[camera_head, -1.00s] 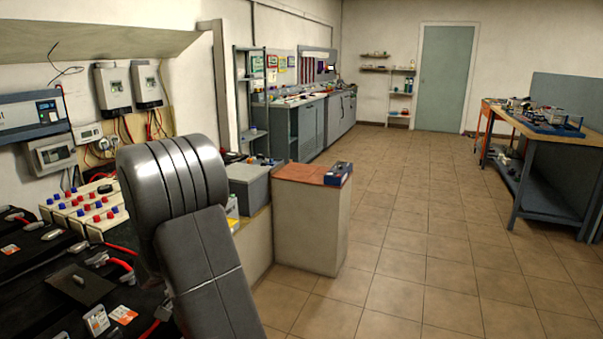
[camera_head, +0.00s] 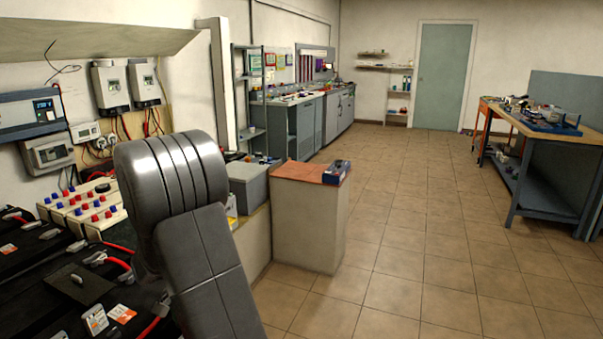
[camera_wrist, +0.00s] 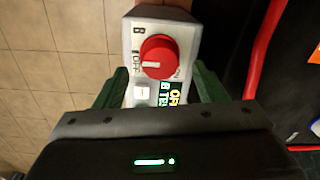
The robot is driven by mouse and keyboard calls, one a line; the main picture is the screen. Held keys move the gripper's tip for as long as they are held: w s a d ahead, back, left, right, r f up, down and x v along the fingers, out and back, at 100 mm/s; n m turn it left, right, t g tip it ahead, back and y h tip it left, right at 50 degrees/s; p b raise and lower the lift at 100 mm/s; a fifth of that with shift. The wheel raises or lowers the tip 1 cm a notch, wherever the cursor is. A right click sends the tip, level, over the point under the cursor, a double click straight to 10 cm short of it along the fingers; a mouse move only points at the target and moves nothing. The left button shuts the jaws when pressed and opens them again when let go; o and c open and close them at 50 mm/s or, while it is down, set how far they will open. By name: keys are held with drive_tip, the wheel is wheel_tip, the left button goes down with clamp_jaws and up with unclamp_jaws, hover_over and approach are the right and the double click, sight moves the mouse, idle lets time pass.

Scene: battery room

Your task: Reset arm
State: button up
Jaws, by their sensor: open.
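In the wrist view my gripper (camera_wrist: 160,88) is open, with one dark green finger at each side of the picture's middle. Between and beyond the fingers is a pale switch box with a red rotary knob (camera_wrist: 159,57), marked "B" and "OFF". I cannot tell whether the fingers touch the box. In the head view my grey arm link stands at the lower left, bent over at its top. The gripper itself is not seen there.
Black batteries (camera_head: 40,250) with red cables lie at the lower left, by a panel of red and blue terminals (camera_head: 85,212). A plinth (camera_head: 308,225) with a red-brown top stands right of my arm. A workbench (camera_head: 545,165) is at the right. The tiled floor (camera_head: 420,230) between is clear.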

wheel_tip(320, 180, up, 11)
drive_tip(key=p, duration=0.2)
wheel_tip(320, 180, down, 15)
drive_tip(key=b, duration=0.3)
drive_tip(key=shift+r, duration=0.15)
drive_tip(key=shift+n, duration=0.3)
drive_tip(key=n, duration=0.3)
drive_tip(key=shift+b, duration=0.4)
drive_tip(key=n+b, duration=0.1)
drive_tip(key=n, duration=0.4)
drive_tip(key=n+b, duration=0.2)
drive_tip(key=n, duration=0.4)
drive_tip(key=shift+a+b, duration=0.1)
drive_tip(key=shift+b, duration=0.25)
drive_tip(key=n+b, duration=0.1)
drive_tip(key=n, duration=0.2)
drive_tip(key=shift+n+b, duration=0.3)
